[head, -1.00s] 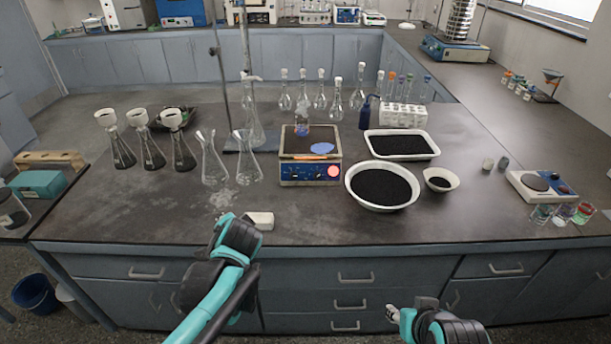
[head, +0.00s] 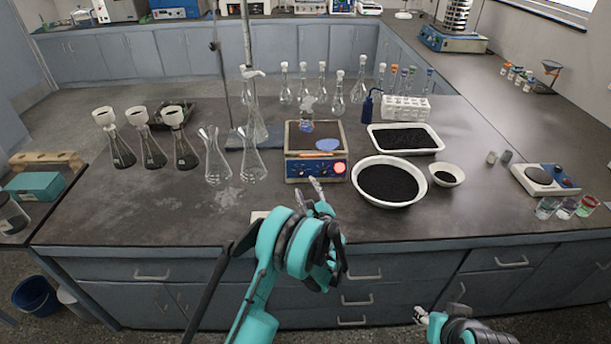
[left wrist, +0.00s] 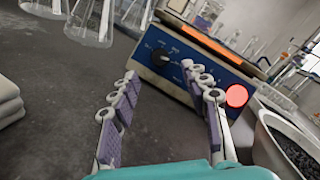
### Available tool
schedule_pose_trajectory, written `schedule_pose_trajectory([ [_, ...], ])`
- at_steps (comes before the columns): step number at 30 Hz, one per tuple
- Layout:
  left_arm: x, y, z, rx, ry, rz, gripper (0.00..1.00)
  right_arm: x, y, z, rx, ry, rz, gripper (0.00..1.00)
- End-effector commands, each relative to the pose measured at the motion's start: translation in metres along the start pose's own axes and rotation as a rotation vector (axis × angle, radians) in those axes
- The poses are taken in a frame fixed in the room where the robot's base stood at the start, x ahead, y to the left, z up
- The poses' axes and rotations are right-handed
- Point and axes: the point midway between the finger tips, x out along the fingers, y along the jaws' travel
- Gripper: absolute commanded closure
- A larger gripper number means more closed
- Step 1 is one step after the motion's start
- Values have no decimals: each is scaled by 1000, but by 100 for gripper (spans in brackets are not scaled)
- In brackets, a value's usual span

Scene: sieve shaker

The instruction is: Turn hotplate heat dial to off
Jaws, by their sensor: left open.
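The hotplate (head: 300,140) stands on the bench with a blue front panel, a beaker and a blue patch on its top. In the left wrist view the panel (left wrist: 208,72) shows a black dial (left wrist: 160,57) and a glowing red disc (left wrist: 237,95) at its right end. My left gripper (head: 309,190) is just in front of the panel, fingers pointing at it. In the left wrist view the gripper (left wrist: 160,72) is open and empty, with the black dial ahead between the fingertips. The right finger covers part of the panel. My right gripper (head: 420,315) is low, off the bench front; its jaws are unclear.
Two empty flasks (head: 252,165) stand left of the hotplate. A white bowl of black grains (head: 357,175) stands close on its right. A white block (head: 257,216) lies partly hidden behind my left arm.

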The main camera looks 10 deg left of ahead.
Motion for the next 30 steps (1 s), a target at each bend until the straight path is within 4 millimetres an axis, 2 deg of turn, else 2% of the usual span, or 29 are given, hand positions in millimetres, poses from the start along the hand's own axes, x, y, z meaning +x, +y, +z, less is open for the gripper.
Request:
schedule_pose_trajectory([
  [13, 65, 2, -1, -1, -1, 2, 54, 16, 0, 12, 0, 0, 0, 60],
  [18, 75, 1, 0, -1, 0, 1, 54, 18, 0, 13, 0, 0, 0, 60],
  [25, 76, 0, 0, -2, 0, 1, 54, 17, 0, 12, 0, 0, 0, 60],
  [26, 76, 0, 0, -2, 0, 1, 59, 17, 0, 12, 0, 0, 0, 60],
  [30, 76, 0, 0, -2, 0, 1, 96, 17, 0, 12, 0, 0, 0, 60],
])
